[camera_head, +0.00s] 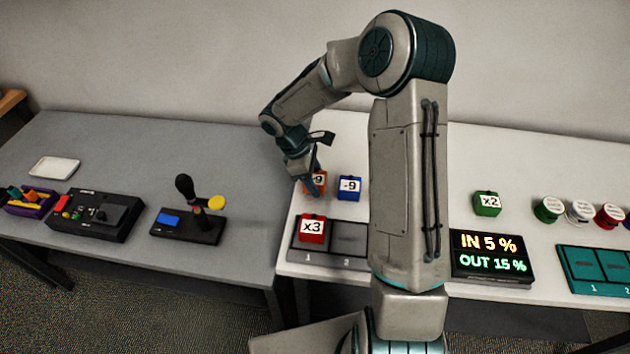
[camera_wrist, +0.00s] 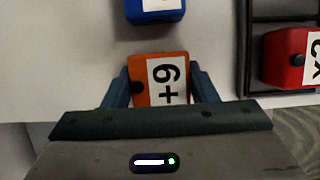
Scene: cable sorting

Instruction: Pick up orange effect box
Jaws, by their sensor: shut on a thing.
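The orange effect box (camera_wrist: 146,80) has a white label and a dark knob on its side. In the wrist view it sits between the two fingers of my gripper (camera_wrist: 160,88), which is shut on it. In the head view my gripper (camera_head: 312,185) reaches down over the orange box (camera_head: 320,183), at the left end of the white table, and hides part of it. I cannot tell whether the box touches the table.
A blue box (camera_head: 349,188) stands close to the right of the orange one. A red x3 box (camera_head: 312,229) sits in slot 1 of a dark tray (camera_head: 345,246) in front. A green x2 box (camera_head: 487,204) and a display (camera_head: 490,258) are further right. A joystick (camera_head: 188,222) stands left.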

